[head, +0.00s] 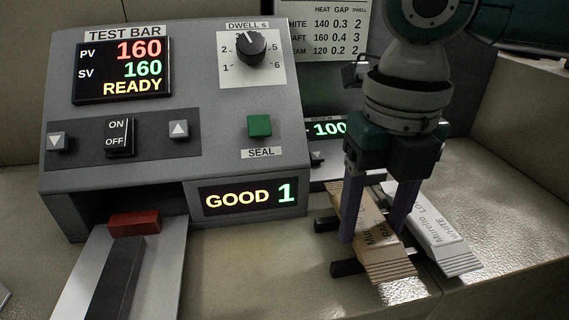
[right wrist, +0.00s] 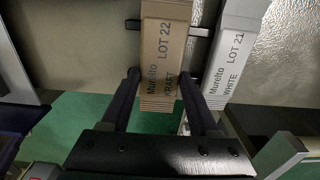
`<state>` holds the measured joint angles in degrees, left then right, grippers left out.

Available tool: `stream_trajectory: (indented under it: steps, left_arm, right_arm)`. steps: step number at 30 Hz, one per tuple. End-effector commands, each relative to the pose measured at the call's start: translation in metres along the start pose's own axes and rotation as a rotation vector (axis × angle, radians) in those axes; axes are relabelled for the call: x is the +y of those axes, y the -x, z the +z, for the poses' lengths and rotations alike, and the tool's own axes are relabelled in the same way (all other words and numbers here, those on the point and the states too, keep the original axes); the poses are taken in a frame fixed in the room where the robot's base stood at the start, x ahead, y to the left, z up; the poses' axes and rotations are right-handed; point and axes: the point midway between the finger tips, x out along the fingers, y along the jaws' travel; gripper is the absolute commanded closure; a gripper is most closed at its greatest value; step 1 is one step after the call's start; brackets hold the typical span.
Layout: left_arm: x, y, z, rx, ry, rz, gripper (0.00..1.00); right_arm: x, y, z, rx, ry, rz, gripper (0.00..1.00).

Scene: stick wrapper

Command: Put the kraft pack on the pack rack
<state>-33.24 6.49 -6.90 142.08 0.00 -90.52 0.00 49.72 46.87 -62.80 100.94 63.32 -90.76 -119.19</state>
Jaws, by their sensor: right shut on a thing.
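The brown kraft pack (head: 374,238), with a crimped end, is between the fingers of my right gripper (head: 378,218), which is shut on it. In the right wrist view the kraft pack (right wrist: 165,48) shows its LOT 22 label, with my right gripper's fingers (right wrist: 161,82) at its sides. The pack rack (head: 348,267) shows as dark bars under the kraft pack; whether the pack touches them I cannot tell. A white pack (head: 436,232) lies just right of the kraft pack, also shown in the right wrist view (right wrist: 233,50). My left gripper is not in view.
The grey test bar machine (head: 215,165) stands at left, with a GOOD 1 display (head: 248,196) and a metal slide (head: 120,270) in front. A settings card (head: 328,28) is behind. The bench (head: 500,190) is clear at far right.

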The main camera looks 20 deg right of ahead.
Motion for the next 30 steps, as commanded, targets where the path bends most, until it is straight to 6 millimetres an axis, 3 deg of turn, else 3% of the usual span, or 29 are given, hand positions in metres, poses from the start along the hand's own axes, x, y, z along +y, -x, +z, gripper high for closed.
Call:
stream_trajectory:
  steps: [3, 13, 14, 21, 30]
  left_arm:
    - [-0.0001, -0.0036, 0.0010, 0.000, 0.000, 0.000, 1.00]
    - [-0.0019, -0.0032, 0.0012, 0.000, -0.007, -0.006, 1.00]
    - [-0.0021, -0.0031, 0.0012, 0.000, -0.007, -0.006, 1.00]
    - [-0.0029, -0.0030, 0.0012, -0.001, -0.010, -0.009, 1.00]
    - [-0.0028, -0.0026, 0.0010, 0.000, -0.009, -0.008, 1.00]
  right_arm:
    - [0.0001, -0.0147, -0.0002, 0.000, 0.000, 0.000, 0.99]
    - [0.0000, -0.0170, -0.0003, 0.000, 0.000, -0.001, 0.99]
    - [0.0000, -0.0168, -0.0002, 0.000, 0.000, -0.001, 0.37]
    - [0.0000, -0.0164, -0.0001, 0.000, 0.000, 0.000, 0.10]
    - [0.0001, -0.0133, 0.0003, -0.002, 0.000, 0.000, 0.09]
